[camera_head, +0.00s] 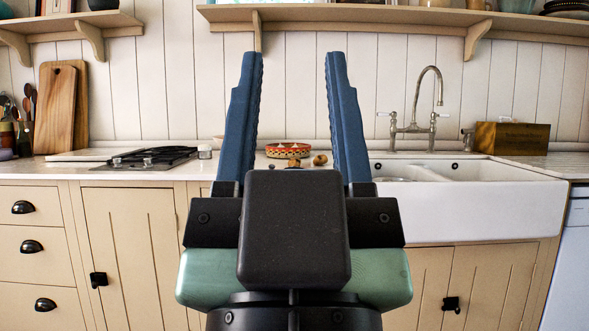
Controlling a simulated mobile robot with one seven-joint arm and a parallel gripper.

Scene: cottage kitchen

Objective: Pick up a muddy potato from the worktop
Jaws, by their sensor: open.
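My gripper (292,62) is in the middle of the head view, open and empty, with its two blue fingers pointing up and away from me. Between the fingers, well beyond them, a small brown potato (320,160) lies on the worktop (225,168). Another small brown lump (293,163), perhaps a potato, shows just left of it, partly hidden behind the dark body of my gripper. The mud on them is too small to make out.
A patterned orange bowl (288,150) stands behind the brown lumps. A black hob (152,157) and wooden boards (62,108) are to the left. The white sink (470,208) with its tap (431,105) is to the right. Shelves (400,22) hang above.

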